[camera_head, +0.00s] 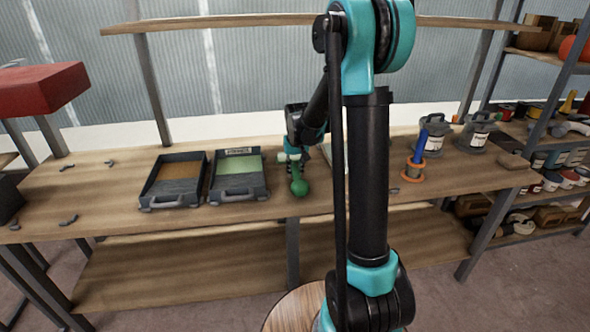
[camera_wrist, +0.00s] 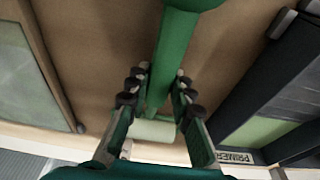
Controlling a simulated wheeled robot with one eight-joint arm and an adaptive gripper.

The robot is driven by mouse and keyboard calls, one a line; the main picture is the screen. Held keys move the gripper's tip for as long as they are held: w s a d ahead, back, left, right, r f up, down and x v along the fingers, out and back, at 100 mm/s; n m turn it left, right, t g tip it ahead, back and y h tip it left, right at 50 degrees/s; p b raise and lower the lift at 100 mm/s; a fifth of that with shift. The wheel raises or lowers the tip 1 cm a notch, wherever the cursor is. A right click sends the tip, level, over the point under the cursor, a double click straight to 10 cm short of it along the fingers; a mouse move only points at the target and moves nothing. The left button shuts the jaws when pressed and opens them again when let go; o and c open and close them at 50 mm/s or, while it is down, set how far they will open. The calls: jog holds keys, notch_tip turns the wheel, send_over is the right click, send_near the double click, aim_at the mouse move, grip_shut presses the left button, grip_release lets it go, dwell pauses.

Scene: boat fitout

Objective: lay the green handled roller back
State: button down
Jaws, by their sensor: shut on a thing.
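The green handled roller (camera_head: 298,186) has a thick green handle with a rounded end and a pale roller sleeve. In the wrist view its handle (camera_wrist: 175,50) runs between my fingers, with the pale sleeve (camera_wrist: 153,131) lower in the picture. My gripper (camera_wrist: 160,88) is shut on the green handle. That tray, labelled PRIMER, also shows in the wrist view (camera_wrist: 240,85). I cannot tell whether the roller touches the bench.
A second tray with tan contents (camera_head: 172,202) stands further left. A flat framed item (camera_wrist: 60,90) lies on the roller's other side. Right of my arm stand a blue-handled tool with orange rings (camera_head: 414,165) and grey cans (camera_head: 433,138). Small grey clips lie at the left bench end.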

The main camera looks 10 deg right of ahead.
jog(key=c, duration=1.3)
grip_release()
jog(key=shift+o, duration=0.2)
